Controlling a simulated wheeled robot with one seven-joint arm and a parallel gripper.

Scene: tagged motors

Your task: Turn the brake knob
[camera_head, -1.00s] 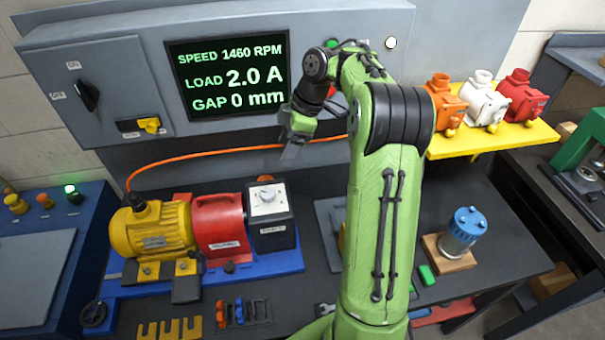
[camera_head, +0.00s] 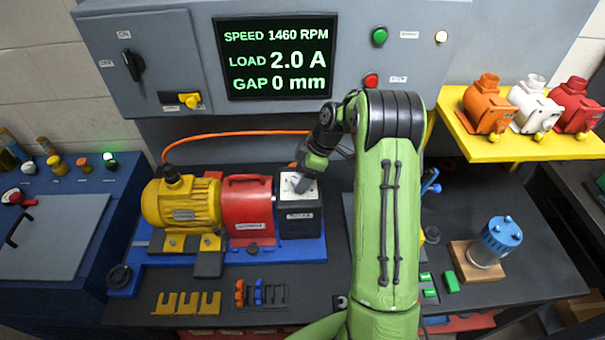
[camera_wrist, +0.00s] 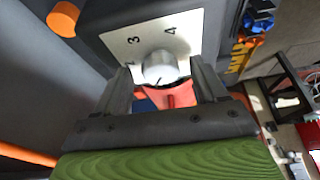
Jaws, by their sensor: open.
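The brake unit (camera_head: 300,222) is a dark box with a white top plate, at the right end of the blue base beside the red unit. My gripper (camera_head: 302,183) is down at its top and hides the knob in the head view. In the wrist view the round silver-grey brake knob (camera_wrist: 160,68) sits on the white dial plate (camera_wrist: 184,22), with numerals 3 and 4 showing. My gripper (camera_wrist: 163,78) is open, with one finger on each side of the knob. Gaps show between fingers and knob. The knob's pointer is hard to make out.
The yellow motor (camera_head: 183,207) and red unit (camera_head: 249,208) stand left of the brake unit. The display (camera_head: 277,58) reads 1460 RPM, 2.0 A and 0 mm. An orange cable (camera_head: 225,134) runs behind. Small fork-shaped parts (camera_head: 186,302) lie in front.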

